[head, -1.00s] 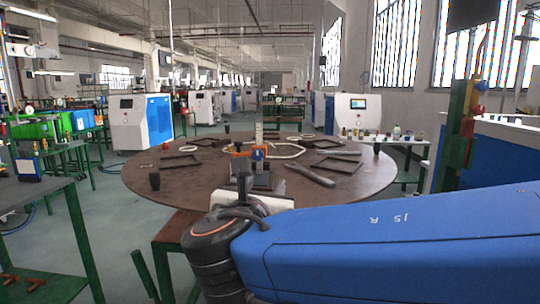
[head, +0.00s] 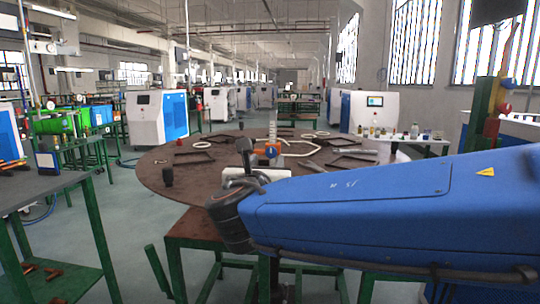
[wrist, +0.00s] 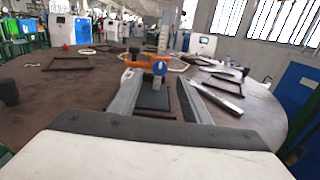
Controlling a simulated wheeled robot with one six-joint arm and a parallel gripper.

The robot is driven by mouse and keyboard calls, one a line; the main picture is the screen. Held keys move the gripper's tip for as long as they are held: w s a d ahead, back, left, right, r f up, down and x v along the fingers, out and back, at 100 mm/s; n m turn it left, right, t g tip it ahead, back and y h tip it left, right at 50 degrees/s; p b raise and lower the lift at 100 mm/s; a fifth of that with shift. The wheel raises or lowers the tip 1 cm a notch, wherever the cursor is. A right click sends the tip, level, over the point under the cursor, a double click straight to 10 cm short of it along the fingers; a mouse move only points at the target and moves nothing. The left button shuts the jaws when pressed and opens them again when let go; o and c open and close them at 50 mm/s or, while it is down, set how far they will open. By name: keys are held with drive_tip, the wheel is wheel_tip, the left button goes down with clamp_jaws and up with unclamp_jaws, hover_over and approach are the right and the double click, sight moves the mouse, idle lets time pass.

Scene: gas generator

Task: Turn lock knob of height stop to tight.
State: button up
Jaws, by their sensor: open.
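The height stop shows as an orange clamp piece (wrist: 136,63) on an upright light post (wrist: 163,37), with a blue lock knob (wrist: 159,68) on its near side. In the head view the orange clamp (head: 261,151) and blue knob (head: 271,152) show just beyond my wrist. My gripper (wrist: 158,76) is open and empty. Its two grey fingers point towards the stop, and the knob appears between their tips in the wrist view. Whether any finger touches it cannot be told. In the head view my arm and wrist hide most of the gripper.
The stop stands over a round brown table (head: 160,180). Dark square frames (wrist: 65,63), a flat grey metal bar (wrist: 222,84) and pale rings lie on it. A dark upright cylinder (wrist: 8,92) stands at the table's left. A green-legged workbench (head: 45,190) is at the left.

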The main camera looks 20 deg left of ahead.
sight(271, 152)
drive_tip(key=x, duration=0.7)
drive_tip(key=shift+w, duration=0.1)
drive_tip(key=c, duration=1)
